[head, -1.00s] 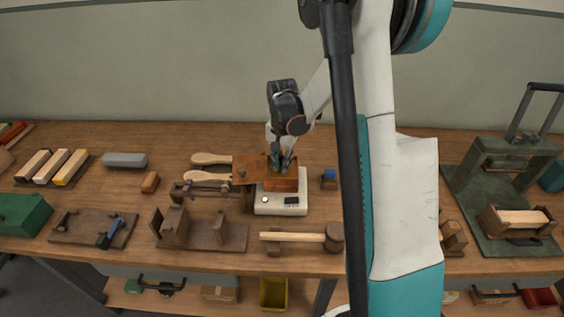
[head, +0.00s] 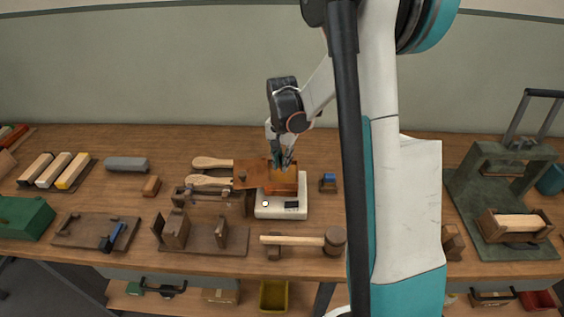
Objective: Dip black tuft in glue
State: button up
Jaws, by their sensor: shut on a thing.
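My gripper (head: 282,158) points down over an open copper-brown glue pot (head: 284,189) with an amber inside. The pot stands on a white heater base (head: 281,208) with a knob and a small dark display. The fingertips are at or just above the pot's opening; I cannot tell whether they touch the glue. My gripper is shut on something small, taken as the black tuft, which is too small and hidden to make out. A brown lid-like plate (head: 248,176) sits at the pot's left side.
Two wooden-handled brushes (head: 212,163) lie left of the pot. A green press (head: 503,185) stands farther right. My arm hides the bench right of centre.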

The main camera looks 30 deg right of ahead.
jog(key=shift+r+p, duration=1.4)
jog(key=shift+r, duration=1.05)
